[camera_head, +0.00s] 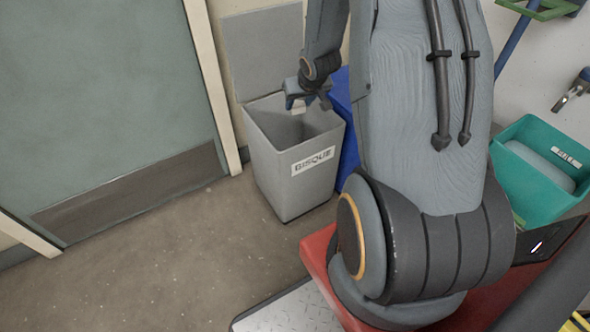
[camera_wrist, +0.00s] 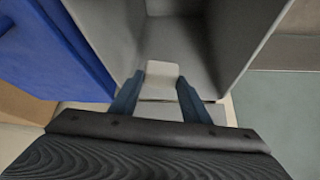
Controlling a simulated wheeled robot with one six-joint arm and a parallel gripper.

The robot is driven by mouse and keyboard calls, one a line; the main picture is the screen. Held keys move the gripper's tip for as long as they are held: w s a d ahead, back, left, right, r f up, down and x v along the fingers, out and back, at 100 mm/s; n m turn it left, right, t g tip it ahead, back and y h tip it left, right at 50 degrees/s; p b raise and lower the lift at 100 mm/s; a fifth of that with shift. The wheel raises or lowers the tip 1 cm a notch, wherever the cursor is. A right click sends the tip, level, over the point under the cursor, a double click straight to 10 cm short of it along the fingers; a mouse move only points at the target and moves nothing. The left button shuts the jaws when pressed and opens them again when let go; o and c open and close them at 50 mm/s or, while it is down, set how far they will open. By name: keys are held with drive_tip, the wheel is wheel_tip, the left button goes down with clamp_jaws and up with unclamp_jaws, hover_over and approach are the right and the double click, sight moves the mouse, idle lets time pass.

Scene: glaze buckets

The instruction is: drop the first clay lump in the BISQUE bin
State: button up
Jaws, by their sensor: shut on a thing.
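The grey BISQUE bin (camera_head: 292,172) stands on the floor against the wall, its lid (camera_head: 262,48) raised behind it and its label facing me. My gripper (camera_head: 299,101) is over the bin's open top, toward the back. In the wrist view my gripper (camera_wrist: 160,84) is shut on a pale clay lump (camera_wrist: 162,74), which sits between the two blue fingertips. The lump (camera_head: 298,107) shows only as a small light patch in the head view. The bin's grey inner walls (camera_wrist: 232,35) surround the lump in the wrist view. The bin's floor is mostly hidden in the head view.
A blue bin (camera_head: 348,150) stands close beside the BISQUE bin, partly behind my arm; it also shows in the wrist view (camera_wrist: 50,50). A teal bin (camera_head: 520,190) is at the right. A door (camera_head: 100,90) is at the left. The floor (camera_head: 180,260) in front is clear.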

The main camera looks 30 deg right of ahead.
drive_tip(key=shift+f+b, duration=0.55)
drive_tip(key=shift+f, duration=0.15)
drive_tip(key=o, duration=1.2)
drive_tip(key=shift+c, duration=0.2)
drive_tip(key=p+v, duration=0.3)
drive_tip(key=v, duration=0.4)
drive_tip(key=shift+s+r, duration=0.2)
drive_tip(key=shift+r, duration=0.15)
